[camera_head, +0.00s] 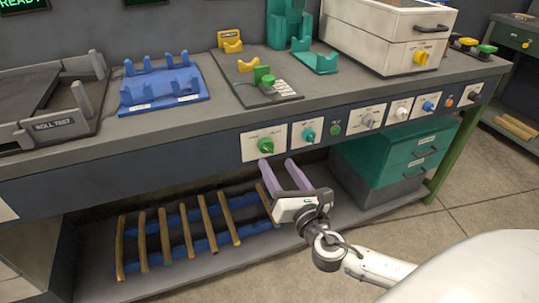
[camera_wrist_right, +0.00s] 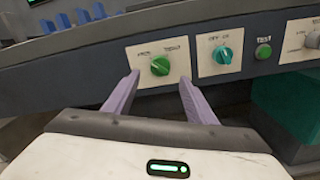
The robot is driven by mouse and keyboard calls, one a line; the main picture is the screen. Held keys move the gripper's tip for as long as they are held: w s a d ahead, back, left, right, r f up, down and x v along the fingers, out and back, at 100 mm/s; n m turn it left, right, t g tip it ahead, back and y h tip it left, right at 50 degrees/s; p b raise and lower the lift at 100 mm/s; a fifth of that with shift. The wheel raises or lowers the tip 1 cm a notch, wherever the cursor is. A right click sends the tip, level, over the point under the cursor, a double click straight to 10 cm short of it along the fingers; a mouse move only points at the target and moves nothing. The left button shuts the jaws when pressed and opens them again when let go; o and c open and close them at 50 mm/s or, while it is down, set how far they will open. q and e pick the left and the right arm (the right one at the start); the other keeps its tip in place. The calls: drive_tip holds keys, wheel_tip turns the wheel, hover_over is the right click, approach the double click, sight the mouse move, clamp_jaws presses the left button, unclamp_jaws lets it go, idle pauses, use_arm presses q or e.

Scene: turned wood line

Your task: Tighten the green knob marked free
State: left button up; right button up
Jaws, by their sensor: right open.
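A green knob (camera_head: 265,145) sits on a white plate (camera_head: 249,150) on the bench's front panel. In the right wrist view the green knob (camera_wrist_right: 160,66) has lettering above it that is too blurred to read surely. My right gripper (camera_head: 277,162) is open, with its two lilac fingers pointing up at the panel, just below the knob's plate. In the right wrist view the fingers (camera_wrist_right: 158,81) stand apart, one to each side below the knob, and nothing is between them. They appear apart from the knob. My left gripper is not in view.
A teal knob (camera_head: 308,134) on its own plate and a green button (camera_head: 336,129) sit right of the green knob. More knobs follow along the panel. A rack of wooden spindles (camera_head: 182,232) lies on the shelf below. Teal drawers (camera_head: 408,152) stand lower right.

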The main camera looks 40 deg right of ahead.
sight(268, 152)
drive_tip(key=x, duration=0.6)
drive_tip(key=shift+w, duration=0.35)
drive_tip(key=shift+f, duration=0.1)
drive_tip(key=c, duration=1)
